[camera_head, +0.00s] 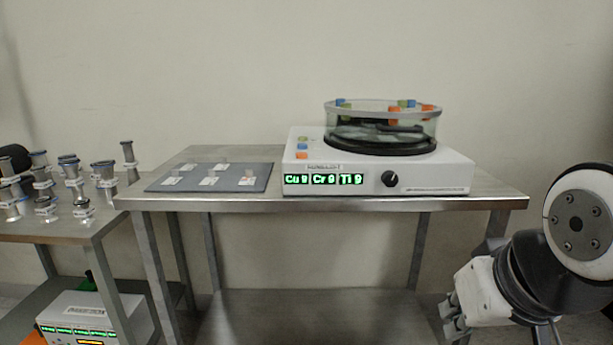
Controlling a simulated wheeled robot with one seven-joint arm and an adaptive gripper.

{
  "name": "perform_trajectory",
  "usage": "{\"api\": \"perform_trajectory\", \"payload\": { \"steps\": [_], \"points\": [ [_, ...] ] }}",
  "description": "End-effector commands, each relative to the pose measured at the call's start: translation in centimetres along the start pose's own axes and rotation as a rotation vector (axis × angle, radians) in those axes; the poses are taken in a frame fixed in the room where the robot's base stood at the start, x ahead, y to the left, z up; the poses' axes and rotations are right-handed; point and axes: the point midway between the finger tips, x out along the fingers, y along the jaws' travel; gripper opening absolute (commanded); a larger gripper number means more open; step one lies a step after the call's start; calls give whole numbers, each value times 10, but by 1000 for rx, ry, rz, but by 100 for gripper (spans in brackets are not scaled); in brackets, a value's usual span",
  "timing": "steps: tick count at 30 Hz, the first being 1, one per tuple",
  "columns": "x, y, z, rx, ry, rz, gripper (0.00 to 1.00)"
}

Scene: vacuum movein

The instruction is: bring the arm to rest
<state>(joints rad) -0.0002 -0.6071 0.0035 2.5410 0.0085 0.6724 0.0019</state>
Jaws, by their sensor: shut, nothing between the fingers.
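My arm reaches in from the right edge, with a round white and black joint in front. My gripper (452,318) shows at the lower right, beside the front right leg of the middle table and below its top. Its grey fingers are small in the picture and look shut, with nothing seen between them. The gripper is apart from everything on the tables.
The steel table (330,205) holds a white device (440,178) with a glass chamber (333,127) and a grey mat (260,183) with several small pieces. A left table (45,238) carries several metal fittings. A white box (125,318) sits below.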

Motion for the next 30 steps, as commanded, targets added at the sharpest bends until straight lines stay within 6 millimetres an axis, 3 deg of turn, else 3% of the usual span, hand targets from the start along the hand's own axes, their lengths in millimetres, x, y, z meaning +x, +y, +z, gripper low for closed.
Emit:
{"api": "perform_trajectory", "payload": {
  "steps": [6,15,30],
  "points": [
    [-32,3,76,8,-260,8,0],
    [-75,5,150,17,-525,18,0],
    [-140,5,82,12,-442,16,0]
  ]
}}
